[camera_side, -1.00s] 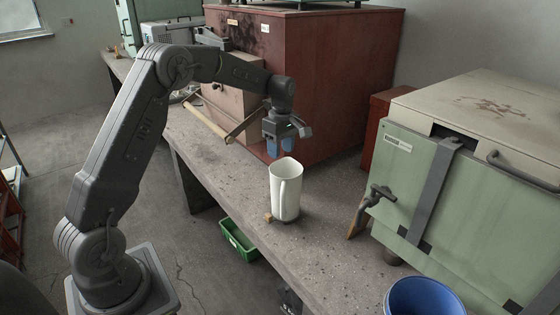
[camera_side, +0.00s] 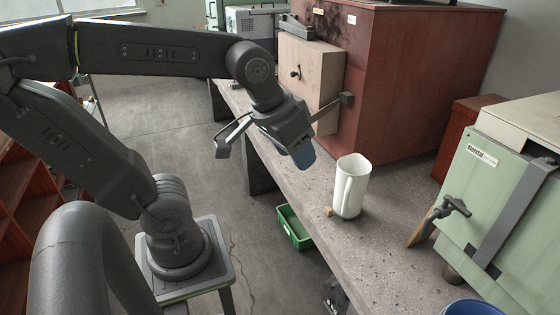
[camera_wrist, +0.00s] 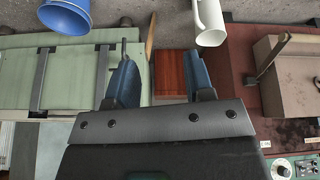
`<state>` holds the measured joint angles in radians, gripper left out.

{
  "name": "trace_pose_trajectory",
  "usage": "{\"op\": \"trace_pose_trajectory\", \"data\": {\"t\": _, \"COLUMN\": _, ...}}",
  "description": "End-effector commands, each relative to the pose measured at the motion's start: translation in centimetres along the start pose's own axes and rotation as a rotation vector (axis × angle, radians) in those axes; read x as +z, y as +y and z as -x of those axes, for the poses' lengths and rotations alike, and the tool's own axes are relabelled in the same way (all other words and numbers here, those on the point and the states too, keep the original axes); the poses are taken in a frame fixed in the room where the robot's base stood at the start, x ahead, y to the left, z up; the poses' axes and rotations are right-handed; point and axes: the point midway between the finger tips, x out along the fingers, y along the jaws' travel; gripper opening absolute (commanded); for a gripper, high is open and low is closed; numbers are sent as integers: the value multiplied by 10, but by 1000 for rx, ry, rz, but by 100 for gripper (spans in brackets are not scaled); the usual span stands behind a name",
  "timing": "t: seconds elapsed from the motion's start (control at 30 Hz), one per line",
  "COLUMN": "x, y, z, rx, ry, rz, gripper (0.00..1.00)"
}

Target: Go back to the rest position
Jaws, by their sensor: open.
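My gripper (camera_side: 304,160) has blue fingers and is held above the bench's near edge in the side view, left of the white jug (camera_side: 351,186) and apart from it. In the wrist view the two fingers of my gripper (camera_wrist: 160,78) are spread, with nothing between them. The white jug stands upright on the bench with its handle toward the side camera. It also shows at the top of the wrist view (camera_wrist: 210,22). No marker of a rest position is visible.
A small wooden block (camera_side: 328,211) lies by the jug. A red cabinet (camera_side: 400,85) stands behind. A green oven-like box (camera_side: 490,190) and a blue bucket (camera_side: 468,308) are at right. A green crate (camera_side: 293,228) sits below the bench edge.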

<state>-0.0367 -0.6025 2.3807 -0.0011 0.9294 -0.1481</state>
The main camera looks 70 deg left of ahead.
Motion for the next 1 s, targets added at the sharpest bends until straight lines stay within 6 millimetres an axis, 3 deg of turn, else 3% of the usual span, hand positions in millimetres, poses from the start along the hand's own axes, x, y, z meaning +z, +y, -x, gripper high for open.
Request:
{"op": "trace_pose_trajectory", "data": {"t": 0.1, "x": 24, "y": 2, "z": 2, "rx": 15, "ry": 40, "rz": -121, "gripper": 48}}
{"op": "trace_pose_trajectory", "data": {"t": 0.23, "x": 34, "y": 2, "z": 2, "rx": 20, "ry": 57, "rz": -178, "gripper": 48}}
{"op": "trace_pose_trajectory", "data": {"t": 1.0, "x": 35, "y": 2, "z": 2, "rx": 20, "ry": 56, "rz": -182, "gripper": 48}}
